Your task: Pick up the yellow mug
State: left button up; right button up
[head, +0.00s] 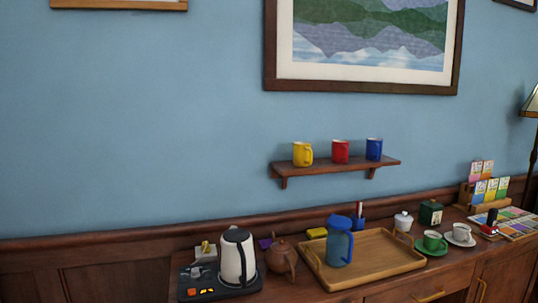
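The yellow mug (301,154) stands upright at the left end of a small wooden wall shelf (345,167), its handle toward the right. A red mug (340,152) stands to its right, and a blue mug (374,149) stands at the right part of the shelf. Neither of my grippers shows in the head view, so nothing is seen touching the mugs.
Below the shelf, a wooden cabinet top holds a white kettle (237,257), a brown teapot (281,258), a wooden tray (386,261) with a blue pitcher (339,245), and a green cup (432,240). A framed picture (365,84) hangs above the shelf. The wall around the mugs is clear.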

aim_at(303, 152)
jog(key=i+l+u, duration=0.15)
jog(key=l, duration=0.3)
jog(key=i+l+u, duration=0.15)
jog(key=l, duration=0.3)
jog(key=i+l+u, duration=0.15)
jog(key=l, duration=0.35)
jog(key=i+l+u, duration=0.15)
jog(key=l, duration=0.35)
jog(key=k, duration=0.05)
